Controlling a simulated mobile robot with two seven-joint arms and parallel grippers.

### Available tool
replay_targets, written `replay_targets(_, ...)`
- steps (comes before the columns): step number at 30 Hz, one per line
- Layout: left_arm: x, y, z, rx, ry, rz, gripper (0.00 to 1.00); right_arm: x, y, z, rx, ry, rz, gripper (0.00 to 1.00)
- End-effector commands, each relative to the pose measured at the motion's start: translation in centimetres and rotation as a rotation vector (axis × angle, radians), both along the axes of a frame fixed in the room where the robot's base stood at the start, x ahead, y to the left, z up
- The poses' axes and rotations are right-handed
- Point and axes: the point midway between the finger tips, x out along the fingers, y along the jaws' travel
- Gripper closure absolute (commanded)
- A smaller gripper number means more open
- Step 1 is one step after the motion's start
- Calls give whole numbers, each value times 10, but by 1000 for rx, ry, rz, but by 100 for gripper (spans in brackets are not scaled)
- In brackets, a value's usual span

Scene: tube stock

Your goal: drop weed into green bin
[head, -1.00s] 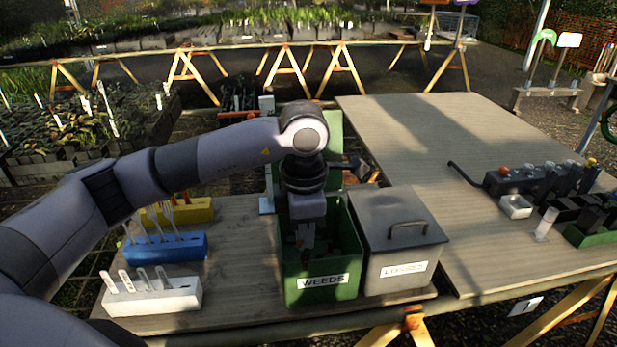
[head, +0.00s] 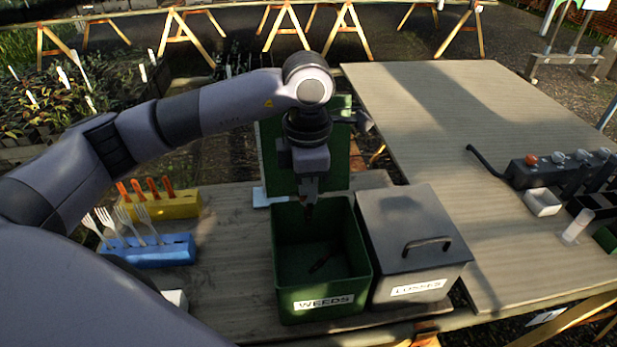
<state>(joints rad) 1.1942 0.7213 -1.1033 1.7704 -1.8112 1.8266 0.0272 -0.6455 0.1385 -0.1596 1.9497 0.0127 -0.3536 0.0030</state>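The green bin (head: 325,304), labelled WEEDS, stands open near the front of the bench. My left gripper (head: 309,208) points down over the bin's back rim, its fingers small and dark against the green. I cannot tell whether the fingers are apart, and no weed shows clearly between them. A small dark sliver (head: 320,264) lies inside the bin; it is too dim to tell whether it is a weed. My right gripper is not in view.
A grey lidded box (head: 415,215) labelled LOSSES stands against the bin's right side. A green upright panel (head: 336,165) rises behind the bin. Yellow (head: 172,207) and blue (head: 163,251) tool holders sit left. The right table's middle is clear.

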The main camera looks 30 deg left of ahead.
Motion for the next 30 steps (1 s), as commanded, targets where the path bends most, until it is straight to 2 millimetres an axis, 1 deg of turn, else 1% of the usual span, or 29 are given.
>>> replay_targets(5,0,0,-11,0,1,0,100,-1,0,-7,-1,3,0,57)
replay_targets(16,0,0,-53,1,2,1,100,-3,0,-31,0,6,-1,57)
replay_targets(20,0,0,-60,1,1,1,100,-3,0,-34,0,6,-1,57)
replay_targets(27,0,0,-60,1,1,0,100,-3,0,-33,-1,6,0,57)
replay_targets(28,0,0,-60,1,1,0,94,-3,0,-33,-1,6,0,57)
replay_targets(29,0,0,-60,1,1,0,85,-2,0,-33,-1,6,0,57)
replay_targets(30,0,0,-60,1,1,0,72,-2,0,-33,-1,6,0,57)
